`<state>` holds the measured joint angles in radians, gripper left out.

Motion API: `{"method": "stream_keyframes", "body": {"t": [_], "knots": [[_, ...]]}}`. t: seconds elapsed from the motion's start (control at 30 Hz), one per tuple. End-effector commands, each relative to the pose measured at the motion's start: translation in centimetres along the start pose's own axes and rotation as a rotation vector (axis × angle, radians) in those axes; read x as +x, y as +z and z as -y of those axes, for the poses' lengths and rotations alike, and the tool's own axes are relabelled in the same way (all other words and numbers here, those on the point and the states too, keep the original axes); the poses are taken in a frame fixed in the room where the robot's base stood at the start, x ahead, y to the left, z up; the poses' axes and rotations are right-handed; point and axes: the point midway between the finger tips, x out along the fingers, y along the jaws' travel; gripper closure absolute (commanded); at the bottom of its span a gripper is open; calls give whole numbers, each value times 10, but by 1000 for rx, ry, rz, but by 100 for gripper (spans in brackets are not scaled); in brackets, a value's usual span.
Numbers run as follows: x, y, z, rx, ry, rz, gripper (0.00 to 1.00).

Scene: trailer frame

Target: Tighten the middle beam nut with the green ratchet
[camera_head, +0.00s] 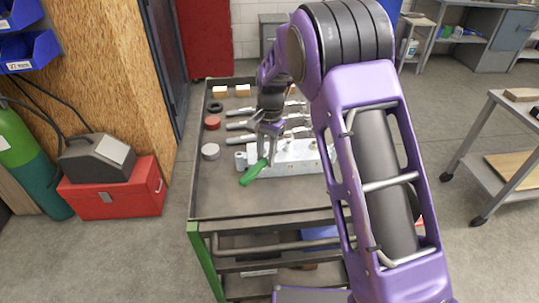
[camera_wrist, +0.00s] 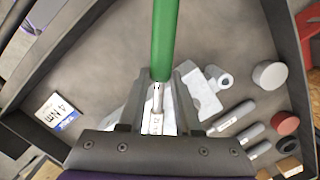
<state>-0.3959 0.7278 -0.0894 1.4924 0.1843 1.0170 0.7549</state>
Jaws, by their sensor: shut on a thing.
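The green ratchet has a green handle (camera_head: 255,172) and a metal shaft. My gripper (camera_head: 269,143) is shut on the ratchet above the cart top. In the wrist view, the green handle (camera_wrist: 165,40) runs upward from between the fingers (camera_wrist: 160,78), and the metal shaft lies below it. The pale metal beam (camera_head: 290,165) lies on the cart behind the ratchet, and part of it shows in the wrist view (camera_wrist: 207,98). The middle beam nut cannot be made out; my gripper and arm cover part of the beam. Whether the ratchet touches the beam cannot be told.
Several grey-handled tools (camera_head: 238,125) lie beyond the beam on the cart (camera_head: 215,200). A grey disc (camera_head: 210,151), a red disc (camera_head: 211,122), a black ring (camera_head: 215,107) and wooden blocks (camera_head: 242,90) line the left side. A "4 Nm" card (camera_wrist: 65,112) lies on the cart. The front left is clear.

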Motion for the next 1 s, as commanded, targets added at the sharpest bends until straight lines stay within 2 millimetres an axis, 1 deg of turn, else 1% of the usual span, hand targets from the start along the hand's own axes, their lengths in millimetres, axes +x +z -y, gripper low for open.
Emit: {"method": "stream_keyframes", "body": {"t": [0.1,0.43,0.7,1.0], "knots": [[-2,1,6,38,-8,0,100],[-2,1,8,52,-12,0,100],[-2,-1,24,182,-29,0,100],[-1,-1,26,194,-33,0,100]]}}
